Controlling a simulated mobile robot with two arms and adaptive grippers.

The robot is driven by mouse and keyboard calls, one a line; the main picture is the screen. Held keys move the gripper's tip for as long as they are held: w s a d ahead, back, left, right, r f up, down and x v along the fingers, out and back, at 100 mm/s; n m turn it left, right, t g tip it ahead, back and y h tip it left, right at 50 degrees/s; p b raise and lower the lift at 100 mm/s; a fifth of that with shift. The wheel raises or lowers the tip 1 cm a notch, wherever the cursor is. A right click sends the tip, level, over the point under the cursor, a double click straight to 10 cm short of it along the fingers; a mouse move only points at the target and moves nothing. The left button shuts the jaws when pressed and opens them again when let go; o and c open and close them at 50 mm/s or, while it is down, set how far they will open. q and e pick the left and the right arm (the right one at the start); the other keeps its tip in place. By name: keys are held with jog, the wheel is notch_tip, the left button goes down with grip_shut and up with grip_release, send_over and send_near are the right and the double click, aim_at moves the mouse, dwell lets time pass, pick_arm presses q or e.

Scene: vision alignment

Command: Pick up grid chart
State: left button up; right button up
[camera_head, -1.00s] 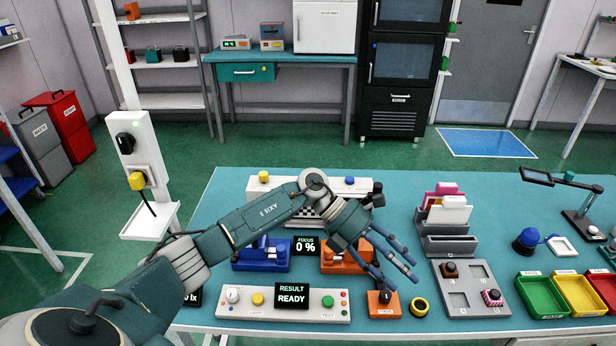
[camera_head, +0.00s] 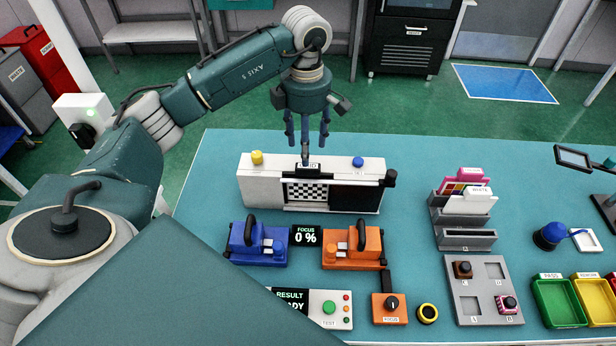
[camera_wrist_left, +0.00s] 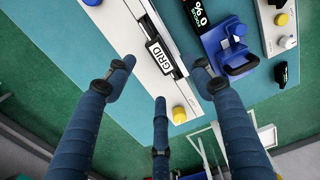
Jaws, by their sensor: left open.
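The grid chart (camera_head: 306,191) is a black-and-white checkered panel standing in the front of a white box (camera_head: 262,190) on the teal table. Its black tab at the top, labelled GRID, shows in the left wrist view (camera_wrist_left: 160,57). My left gripper (camera_head: 306,150) points down just above the tab, its fingers spread open. In the left wrist view the fingers are apart around the tab, with nothing held; I cannot tell whether any finger touches it. The box's right front is a dark panel. My right gripper is not in view.
A yellow knob (camera_head: 257,157) and a blue knob (camera_head: 358,161) sit on the box top. Blue (camera_head: 258,246) and orange (camera_head: 352,247) devices stand in front. A grey rack with cards (camera_head: 465,235) stands right; the table between it and the box is clear.

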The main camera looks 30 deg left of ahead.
pick_arm(q)
jog(key=shift+s+d+f, duration=0.1)
jog(key=shift+f, duration=0.5)
jog(key=p, duration=0.3)
send_over(308, 185)
jog(key=f, duration=0.3)
jog(key=w+f, duration=0.1)
jog(key=shift+a+f, duration=0.3)
jog(key=shift+f, duration=0.35)
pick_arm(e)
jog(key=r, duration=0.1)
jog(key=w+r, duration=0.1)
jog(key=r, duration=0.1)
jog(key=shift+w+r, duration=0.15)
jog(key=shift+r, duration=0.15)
pick_arm(q)
jog(key=shift+c, duration=0.3)
grip_shut()
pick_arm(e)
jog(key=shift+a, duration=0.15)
